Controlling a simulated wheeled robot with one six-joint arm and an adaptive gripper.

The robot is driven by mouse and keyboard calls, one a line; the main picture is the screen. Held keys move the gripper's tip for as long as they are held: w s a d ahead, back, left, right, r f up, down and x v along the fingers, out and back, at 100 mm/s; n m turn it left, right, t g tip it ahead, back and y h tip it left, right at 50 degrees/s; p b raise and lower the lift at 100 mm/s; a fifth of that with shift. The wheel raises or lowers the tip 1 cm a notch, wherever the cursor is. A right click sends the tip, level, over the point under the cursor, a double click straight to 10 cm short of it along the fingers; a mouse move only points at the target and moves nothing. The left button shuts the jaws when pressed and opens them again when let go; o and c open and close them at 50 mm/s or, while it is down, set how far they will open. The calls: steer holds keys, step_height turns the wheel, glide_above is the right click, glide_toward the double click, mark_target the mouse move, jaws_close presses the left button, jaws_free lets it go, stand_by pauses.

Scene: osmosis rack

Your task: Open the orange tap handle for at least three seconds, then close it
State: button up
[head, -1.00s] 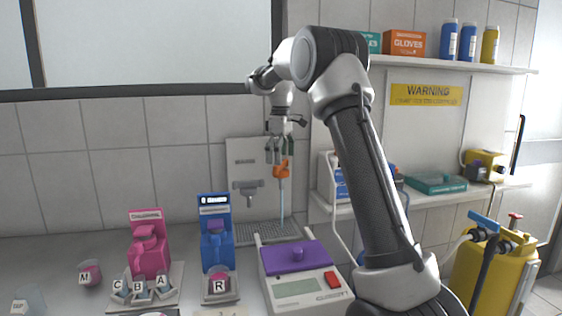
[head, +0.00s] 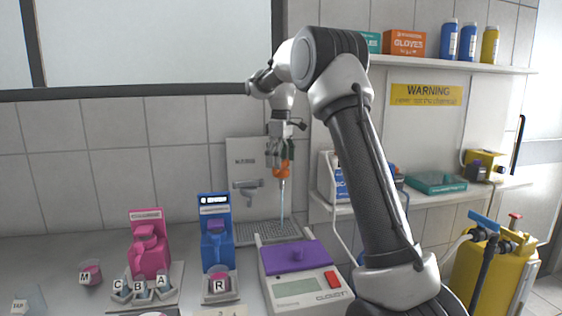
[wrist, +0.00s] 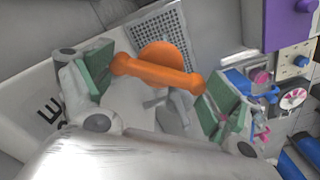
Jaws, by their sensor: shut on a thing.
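The orange tap handle (head: 281,172) is at the wall unit at the back, and a thin pale-blue vertical streak (head: 282,205), looking like water, runs down below it to the grate. My gripper (head: 278,160) points down at the handle from above. In the wrist view, the orange handle (wrist: 158,72) lies across between my green-padded fingers (wrist: 155,85), one end near each pad. The gripper is shut on it. The spout is mostly hidden behind the handle and fingers.
A perforated drain grate (head: 265,234) lies under the tap. A purple-topped scale (head: 300,285), a blue dispenser (head: 215,240) and a pink dispenser (head: 149,250) stand in front and to the left. A shelf (head: 430,205) is at right.

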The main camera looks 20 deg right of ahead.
steer(key=m, duration=0.5)
steer(key=shift+m, duration=0.3)
steer(key=m, duration=0.6)
stand_by(0.5)
steer(key=o, duration=0.8)
steer(key=shift+r, duration=0.1)
step_height(320, 180, up, 12)
steer(key=shift+f, duration=0.1)
